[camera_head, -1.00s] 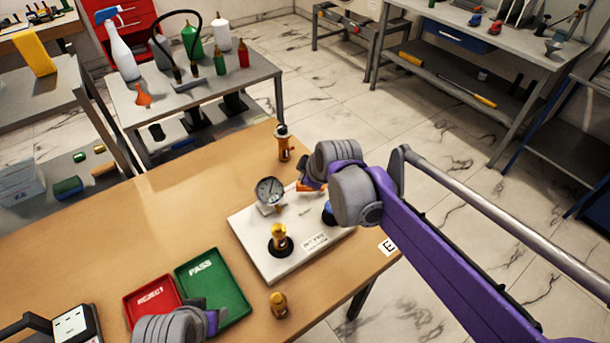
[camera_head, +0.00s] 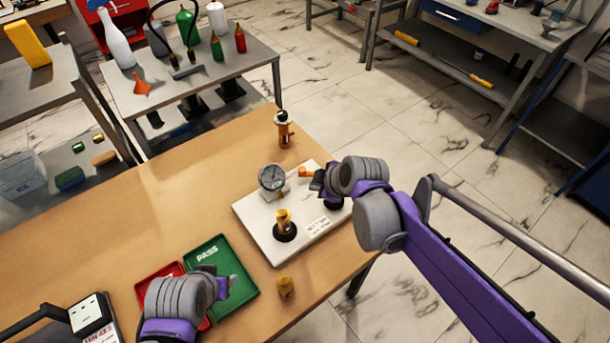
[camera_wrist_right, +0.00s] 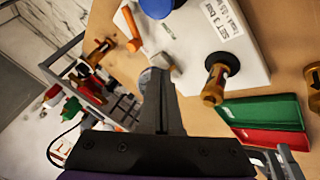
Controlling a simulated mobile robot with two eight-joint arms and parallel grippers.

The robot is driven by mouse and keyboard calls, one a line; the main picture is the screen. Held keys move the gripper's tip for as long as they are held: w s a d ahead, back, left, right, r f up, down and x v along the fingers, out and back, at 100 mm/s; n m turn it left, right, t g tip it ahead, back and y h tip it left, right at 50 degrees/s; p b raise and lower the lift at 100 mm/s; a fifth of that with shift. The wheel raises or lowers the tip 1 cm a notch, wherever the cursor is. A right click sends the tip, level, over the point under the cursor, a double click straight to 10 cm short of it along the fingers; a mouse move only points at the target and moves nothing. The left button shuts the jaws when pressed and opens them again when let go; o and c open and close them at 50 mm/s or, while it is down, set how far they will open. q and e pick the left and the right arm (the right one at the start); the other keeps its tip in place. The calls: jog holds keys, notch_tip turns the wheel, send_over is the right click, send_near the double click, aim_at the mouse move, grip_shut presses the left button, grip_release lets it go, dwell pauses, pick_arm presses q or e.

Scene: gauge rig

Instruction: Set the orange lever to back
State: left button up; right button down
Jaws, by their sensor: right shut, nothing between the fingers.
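The orange lever (camera_head: 304,173) is at the far edge of the white gauge board (camera_head: 262,239), right of the round gauge (camera_head: 272,178). It also shows in the right wrist view (camera_wrist_right: 131,24), left of the fingers. My right gripper (camera_head: 316,183) is shut and empty, low over the board beside the lever. Its closed fingers also show in the right wrist view (camera_wrist_right: 161,95); I cannot tell whether they touch the lever. My left gripper (camera_head: 222,285) hangs over the trays; its jaw state is unclear.
A brass fitting (camera_head: 283,221) stands on the board, and another (camera_head: 286,288) on the table. The red tray (camera_head: 150,283) and green tray (camera_head: 208,254) lie left. A brass-and-black tool (camera_head: 284,130) stands behind.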

aim_at(312, 172)
jog(key=b+x, duration=0.1)
jog(key=x, duration=0.8)
jog(key=shift+w+a+f, duration=0.15)
jog(key=shift+w+f, duration=0.1)
jog(key=shift+f, duration=0.05)
pick_arm(q)
jog(key=shift+f, duration=0.3)
pick_arm(e)
jog(key=shift+w+d+r, duration=0.1)
jog(key=shift+w+d, duration=0.05)
jog(key=shift+w, duration=0.8)
jog(key=shift+w+d, duration=0.1)
jog(key=shift+w, duration=0.85)
pick_arm(q)
jog(key=shift+d, duration=0.15)
pick_arm(e)
jog(key=shift+a, duration=0.1)
